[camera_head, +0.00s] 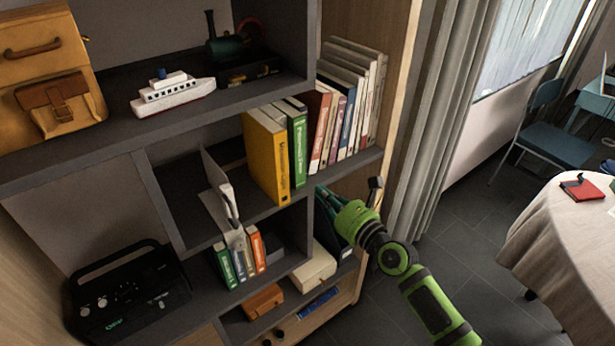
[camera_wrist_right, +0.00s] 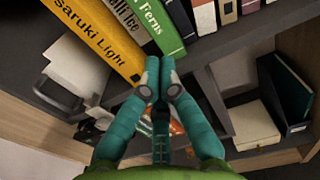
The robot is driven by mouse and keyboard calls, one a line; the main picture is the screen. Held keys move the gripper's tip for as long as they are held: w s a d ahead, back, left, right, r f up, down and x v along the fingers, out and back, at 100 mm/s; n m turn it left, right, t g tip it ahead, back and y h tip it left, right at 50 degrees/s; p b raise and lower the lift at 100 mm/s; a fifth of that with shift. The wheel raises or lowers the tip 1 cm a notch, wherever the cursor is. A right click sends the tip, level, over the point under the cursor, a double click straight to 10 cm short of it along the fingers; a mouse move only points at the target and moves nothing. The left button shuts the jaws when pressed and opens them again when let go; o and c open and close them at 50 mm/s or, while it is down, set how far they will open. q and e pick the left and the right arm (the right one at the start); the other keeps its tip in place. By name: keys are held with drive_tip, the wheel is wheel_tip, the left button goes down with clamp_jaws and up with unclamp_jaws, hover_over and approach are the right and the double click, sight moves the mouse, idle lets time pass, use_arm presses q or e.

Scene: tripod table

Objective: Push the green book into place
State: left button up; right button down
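The green book (camera_head: 297,146) stands upright on the middle shelf, between a thick yellow book (camera_head: 268,158) and a row of other books. In the right wrist view the green book (camera_wrist_right: 165,25) shows its spine with the word "Ferns", and the yellow book (camera_wrist_right: 95,35) is to its left. My right gripper (camera_head: 322,192) is at the shelf's front edge, below and to the right of the green book. In the right wrist view its teal fingers (camera_wrist_right: 155,80) are together with nothing between them, just below the green book's lower spine. My left gripper is not in view.
A bookend (camera_head: 220,190) stands left of the yellow book. Red, blue and pale books (camera_head: 345,105) fill the shelf to the right. Small books (camera_head: 240,258) and a white box (camera_head: 314,268) sit lower. A toy ship (camera_head: 172,92) stands above.

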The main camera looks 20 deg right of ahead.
sight(299, 174)
drive_tip(key=x, duration=0.6)
drive_tip(key=shift+w, duration=0.3)
drive_tip(key=shift+a, duration=0.15)
drive_tip(key=shift+b+x, duration=0.5)
drive_tip(key=shift+x, duration=0.75)
drive_tip(key=shift+f, duration=0.1)
drive_tip(key=shift+s, duration=0.1)
